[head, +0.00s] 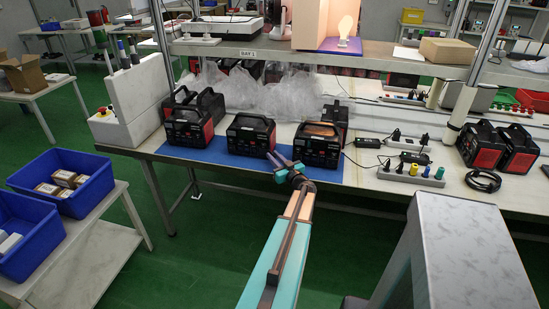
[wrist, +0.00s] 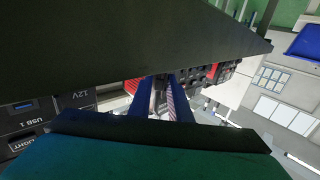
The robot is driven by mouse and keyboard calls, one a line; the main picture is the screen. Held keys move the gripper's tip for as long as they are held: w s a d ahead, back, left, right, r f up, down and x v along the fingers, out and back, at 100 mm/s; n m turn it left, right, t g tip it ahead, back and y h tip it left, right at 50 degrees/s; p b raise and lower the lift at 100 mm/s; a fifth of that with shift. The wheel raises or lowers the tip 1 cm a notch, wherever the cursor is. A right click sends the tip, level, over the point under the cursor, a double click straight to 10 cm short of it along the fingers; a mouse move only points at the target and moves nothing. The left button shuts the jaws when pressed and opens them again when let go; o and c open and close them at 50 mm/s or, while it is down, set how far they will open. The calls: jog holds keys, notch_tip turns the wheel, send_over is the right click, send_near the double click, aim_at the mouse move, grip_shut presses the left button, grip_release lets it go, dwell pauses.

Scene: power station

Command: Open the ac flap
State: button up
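The nearest power station (head: 319,151), a black and red box with a top handle, stands on the blue mat (head: 213,152) at the bench's front edge. My gripper (head: 284,160) is at the left part of its front, fingers apart and nothing visible between them; I cannot tell if it touches. In the wrist view, my two blue fingers (wrist: 160,84) show a narrow gap. A dark panel labelled USB 1, 12V and LIGHT (wrist: 32,122) is close at the left. The AC flap cannot be made out. A large dark shape hides the top of the wrist view.
Two more power stations (head: 251,134) (head: 187,130) stand to the left on the mat, with others behind. A power strip (head: 411,175) with coloured plugs lies to the right. An overhead shelf (head: 400,62) spans the bench. Blue crates (head: 62,181) stand at left.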

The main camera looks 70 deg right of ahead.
jog(key=shift+o, duration=0.8)
jog(key=shift+s, duration=0.1)
jog(key=b+v, duration=0.2)
jog(key=v, duration=1.1)
jog(key=shift+s+a+b, duration=0.2)
jog(key=shift+a+b, duration=0.1)
jog(key=shift+a, duration=0.05)
